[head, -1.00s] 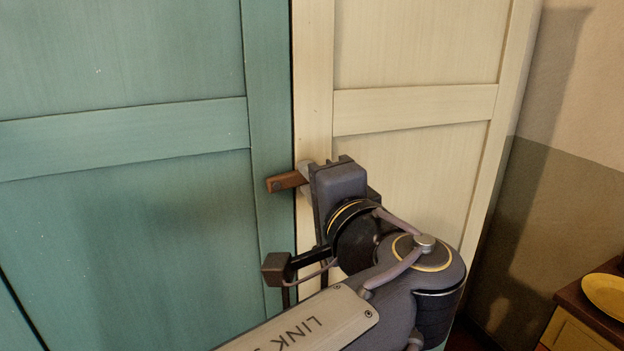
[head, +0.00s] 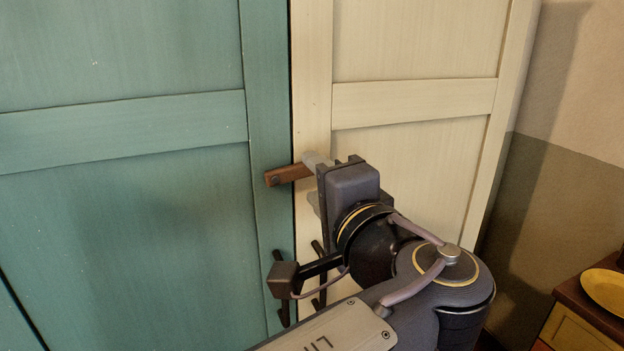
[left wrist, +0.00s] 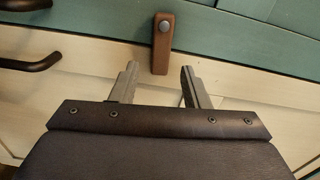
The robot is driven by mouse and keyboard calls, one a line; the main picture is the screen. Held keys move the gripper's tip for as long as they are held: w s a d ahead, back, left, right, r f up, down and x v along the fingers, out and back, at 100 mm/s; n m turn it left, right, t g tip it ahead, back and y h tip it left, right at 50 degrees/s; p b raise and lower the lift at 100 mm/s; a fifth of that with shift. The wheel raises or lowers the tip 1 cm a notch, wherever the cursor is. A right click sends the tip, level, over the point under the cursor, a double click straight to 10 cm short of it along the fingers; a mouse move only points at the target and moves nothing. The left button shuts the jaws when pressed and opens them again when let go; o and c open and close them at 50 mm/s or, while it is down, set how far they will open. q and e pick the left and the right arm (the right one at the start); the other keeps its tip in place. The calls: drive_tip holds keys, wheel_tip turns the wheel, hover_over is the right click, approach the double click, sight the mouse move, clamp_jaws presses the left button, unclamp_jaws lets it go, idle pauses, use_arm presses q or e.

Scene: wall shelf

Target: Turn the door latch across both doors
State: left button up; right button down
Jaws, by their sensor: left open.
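The door latch (head: 287,174) is a short brown wooden bar with a round pin on the teal door (head: 120,220). In the left wrist view the latch (left wrist: 162,50) crosses the seam from the teal door, and its free end lies over the cream door (left wrist: 75,60). In the head view the cream door (head: 410,150) is on the right, and the latch lies nearly level. My left gripper (head: 313,182) is open at the latch's free end. In the left wrist view its fingertips (left wrist: 159,76) are on either side of that end, with gaps visible.
Dark bar handles (head: 279,290) stand below the latch, one per door, near my left wrist; the cream door's handle (head: 319,278) is partly hidden. A wooden cabinet with a yellow plate (head: 606,292) is at the lower right.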

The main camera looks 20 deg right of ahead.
use_arm(q)
drive_tip(key=shift+s+d+b, duration=0.1)
drive_tip(key=shift+s+b, duration=0.2)
drive_tip(key=shift+s, duration=2.4)
